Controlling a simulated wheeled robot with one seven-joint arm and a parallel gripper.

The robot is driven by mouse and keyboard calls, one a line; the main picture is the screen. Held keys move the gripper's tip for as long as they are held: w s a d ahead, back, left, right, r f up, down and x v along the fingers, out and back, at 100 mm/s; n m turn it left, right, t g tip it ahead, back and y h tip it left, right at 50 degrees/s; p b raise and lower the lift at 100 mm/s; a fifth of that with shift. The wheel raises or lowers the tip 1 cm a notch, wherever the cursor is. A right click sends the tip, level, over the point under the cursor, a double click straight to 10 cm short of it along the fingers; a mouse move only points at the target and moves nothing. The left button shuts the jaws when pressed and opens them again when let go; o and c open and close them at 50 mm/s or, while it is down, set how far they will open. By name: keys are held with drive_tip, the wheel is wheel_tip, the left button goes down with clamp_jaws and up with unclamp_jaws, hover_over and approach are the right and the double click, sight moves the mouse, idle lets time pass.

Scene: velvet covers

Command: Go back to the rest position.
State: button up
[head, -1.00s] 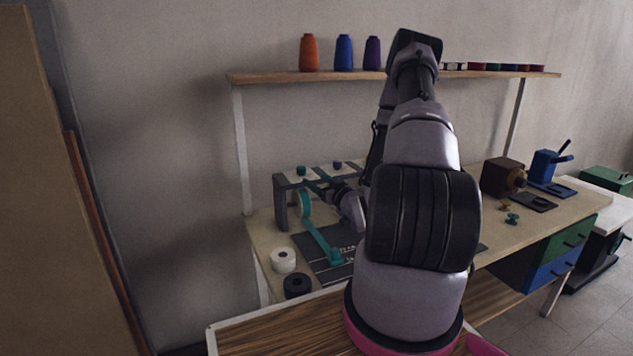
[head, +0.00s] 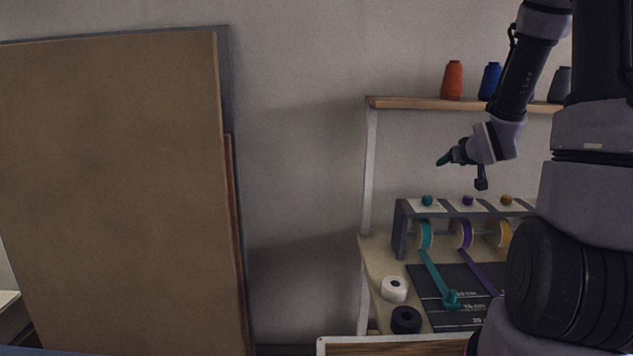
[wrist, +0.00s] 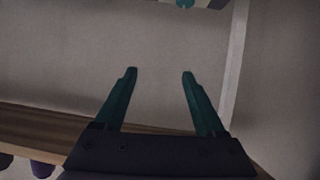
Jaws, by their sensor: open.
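My gripper (head: 444,160) is raised in the air in the head view, in front of the grey wall. It is above the ribbon rack (head: 400,228) and lower than the wall shelf (head: 405,103), pointing left. In the wrist view, my gripper (wrist: 160,73) shows two dark teal fingers spread wide apart with only wall between them. It holds nothing and touches nothing that I can see. My own upper arm covers the right side of the head view.
Teal ribbon (head: 433,272) and purple ribbon (head: 478,270) run from the rack over a dark mat. A white roll (head: 394,289) and a black roll (head: 406,320) lie beside it. Thread cones, one orange (head: 453,80), stand on the shelf. A large brown board (head: 110,190) leans at left.

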drive_tip(key=s+a+r+m+g, duration=0.25)
drive_tip(key=s+a+r, duration=0.35)
drive_tip(key=s+r, duration=0.6)
drive_tip(key=s+a+r+g+y, duration=0.1)
drive_tip(key=s+a, duration=0.3)
drive_tip(key=s, duration=0.4)
drive_tip(key=s+a+r+m+g+y, duration=0.1)
drive_tip(key=s+a+r+g+y, duration=0.1)
drive_tip(key=s, duration=0.7)
drive_tip(key=shift+a+r, duration=0.75)
drive_tip(key=shift+a, duration=0.25)
drive_tip(key=shift+d, duration=0.1)
